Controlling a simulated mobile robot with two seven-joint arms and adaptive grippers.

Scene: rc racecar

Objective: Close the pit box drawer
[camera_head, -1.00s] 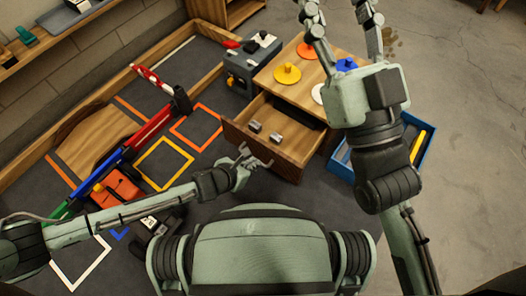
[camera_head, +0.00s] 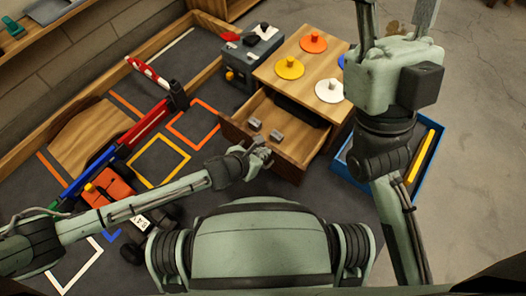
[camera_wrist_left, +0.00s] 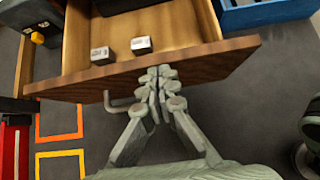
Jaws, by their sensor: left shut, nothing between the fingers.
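The wooden pit box (camera_head: 303,62) stands at the upper middle of the head view. Its drawer (camera_head: 285,124) is pulled well out toward me, with two small grey blocks inside. My left gripper (camera_head: 262,149) is at the drawer's front panel. In the left wrist view the fingers (camera_wrist_left: 161,82) are shut with nothing between them, at the panel's upper edge. I cannot tell whether they touch it. The bar handle (camera_wrist_left: 121,104) is beside the fingers, to their left. My right gripper (camera_head: 396,22) is raised near the pit box's right side, fingers apart, tips cut off by the frame.
Several coloured discs lie on the pit box top, including an orange one (camera_head: 313,42). A grey box (camera_head: 253,55) stands left of it, and a blue tray (camera_head: 424,166) right of it. A red toy car (camera_head: 108,187) is on the floor at left.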

